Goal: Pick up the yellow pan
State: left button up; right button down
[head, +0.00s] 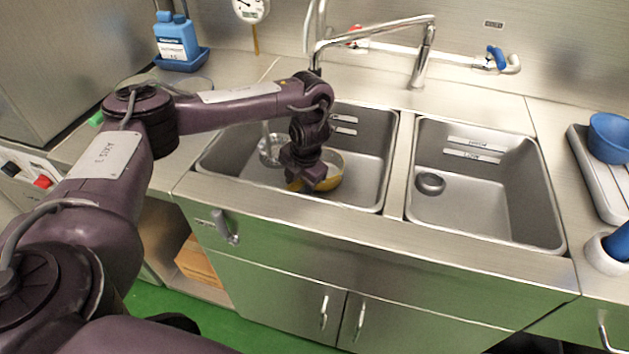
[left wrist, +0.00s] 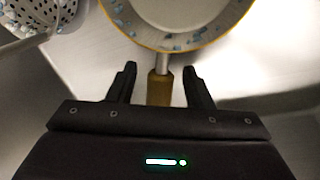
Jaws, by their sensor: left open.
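The yellow pan (head: 332,170) lies in the left sink basin, partly hidden behind my left gripper in the head view. In the left wrist view the pan (left wrist: 180,45) has a pale inside with bluish bits near its yellow rim. Its brownish-yellow handle (left wrist: 160,88) points toward my gripper. My left gripper (head: 303,182) is down in the basin over the handle. In the left wrist view my left gripper (left wrist: 160,85) is open, with one finger on each side of the handle and gaps between. My right gripper is not in view.
A perforated metal strainer (left wrist: 45,15) sits left of the pan in the left basin (head: 371,190). The right basin (head: 480,215) holds a small round drain piece (head: 430,183). A faucet (head: 420,60) arches behind the basins. A blue bowl (head: 608,138) stands on the right counter.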

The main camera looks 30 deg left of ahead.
pick_arm(q)
jog(key=shift+c, duration=0.5)
grip_shut()
